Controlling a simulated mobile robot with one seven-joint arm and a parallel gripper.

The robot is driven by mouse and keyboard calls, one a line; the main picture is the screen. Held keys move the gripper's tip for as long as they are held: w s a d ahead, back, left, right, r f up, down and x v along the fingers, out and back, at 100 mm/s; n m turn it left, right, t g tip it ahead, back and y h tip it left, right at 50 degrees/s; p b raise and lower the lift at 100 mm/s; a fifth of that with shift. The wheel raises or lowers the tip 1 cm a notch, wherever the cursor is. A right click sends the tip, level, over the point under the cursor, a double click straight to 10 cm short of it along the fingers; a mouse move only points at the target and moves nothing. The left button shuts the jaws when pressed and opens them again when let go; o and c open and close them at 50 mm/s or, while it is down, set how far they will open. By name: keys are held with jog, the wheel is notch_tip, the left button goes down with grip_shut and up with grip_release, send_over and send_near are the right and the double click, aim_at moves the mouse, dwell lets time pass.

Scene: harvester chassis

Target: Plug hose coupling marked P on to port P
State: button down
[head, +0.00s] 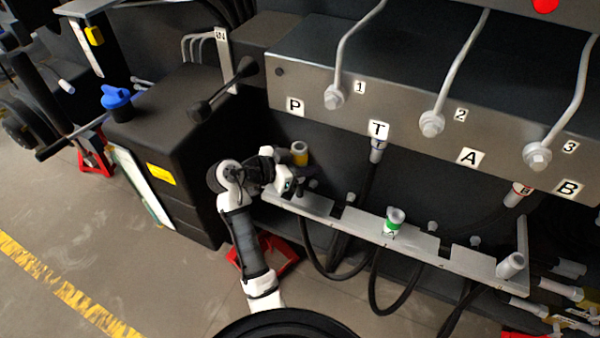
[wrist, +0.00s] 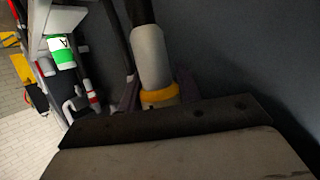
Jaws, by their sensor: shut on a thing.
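In the wrist view the coupling's grey body (wrist: 153,58) and yellow ring (wrist: 160,96) sit between my dark purple fingers, partly hidden by the gripper body. Port P itself cannot be made out under the block's lower edge. The coupling appears below that edge and apart from it in the head view.
Couplings hang under the T label (head: 378,130) and near the B label (head: 567,189). Black hoses loop below. A dark tank (head: 175,120) stands left.

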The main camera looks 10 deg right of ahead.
jog(key=w+d+b, duration=0.2)
jog(key=w+d, duration=0.2)
jog(key=w, duration=0.3)
jog(key=shift+w+d, duration=0.4)
jog(key=shift+r, duration=0.15)
jog(key=shift+r+p, duration=0.5)
jog(key=shift+r, duration=0.6)
jog(key=shift+r+p, duration=0.65)
jog(key=shift+r, duration=1.15)
dwell(1.3)
jog(key=c, duration=0.9)
grip_release()
jog(key=shift+f, duration=0.1)
jog(key=shift+a, duration=0.1)
